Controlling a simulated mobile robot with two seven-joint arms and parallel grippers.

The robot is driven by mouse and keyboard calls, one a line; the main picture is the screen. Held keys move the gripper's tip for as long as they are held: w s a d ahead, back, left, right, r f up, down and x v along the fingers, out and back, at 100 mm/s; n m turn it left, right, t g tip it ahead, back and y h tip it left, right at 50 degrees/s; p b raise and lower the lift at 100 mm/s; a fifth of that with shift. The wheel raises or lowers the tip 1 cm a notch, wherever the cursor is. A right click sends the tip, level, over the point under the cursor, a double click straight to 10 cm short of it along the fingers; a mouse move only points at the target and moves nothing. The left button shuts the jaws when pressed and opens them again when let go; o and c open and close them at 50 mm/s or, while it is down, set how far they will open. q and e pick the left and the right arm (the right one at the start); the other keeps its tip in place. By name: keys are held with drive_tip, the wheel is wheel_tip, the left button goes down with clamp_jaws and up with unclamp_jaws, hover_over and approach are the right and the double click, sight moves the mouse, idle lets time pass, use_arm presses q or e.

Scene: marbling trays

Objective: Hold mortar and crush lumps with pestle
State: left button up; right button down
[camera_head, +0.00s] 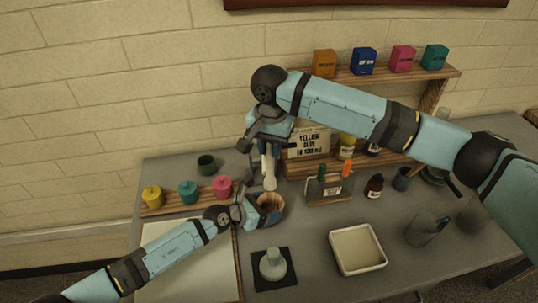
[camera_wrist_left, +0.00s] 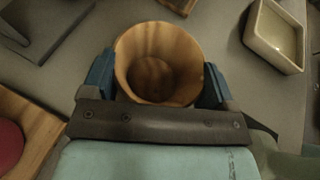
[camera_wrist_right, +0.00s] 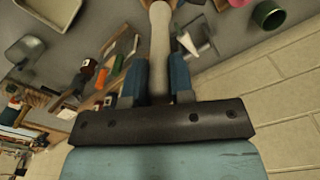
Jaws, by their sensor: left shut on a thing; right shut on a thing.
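The wooden mortar (camera_head: 273,203) stands on the grey table. My left gripper (camera_head: 252,208) is shut on its sides. In the left wrist view the mortar (camera_wrist_left: 158,55) is between the two blue fingers, its mouth facing the camera. Its floor looks dark brown; I cannot make out lumps. The pale pestle (camera_head: 269,173) hangs roughly upright from my right gripper (camera_head: 267,143), which is shut on it. Its rounded lower end is just above or at the mortar's far rim; I cannot tell which. In the right wrist view the pestle (camera_wrist_right: 160,50) is between the fingers.
Yellow, teal and pink pots (camera_head: 188,192) stand on a wooden strip at left, with a dark green cup (camera_head: 207,165) behind. A cream tray (camera_head: 358,250) lies at front right, a grey-green weight-like object (camera_head: 272,265) on a black pad. A labelled rack (camera_head: 328,187) stands right of the mortar.

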sight(270, 181)
drive_tip(key=shift+f, duration=5.8)
drive_tip(key=shift+f, duration=0.45)
drive_tip(key=shift+s+f, duration=0.1)
drive_tip(key=shift+s, duration=0.05)
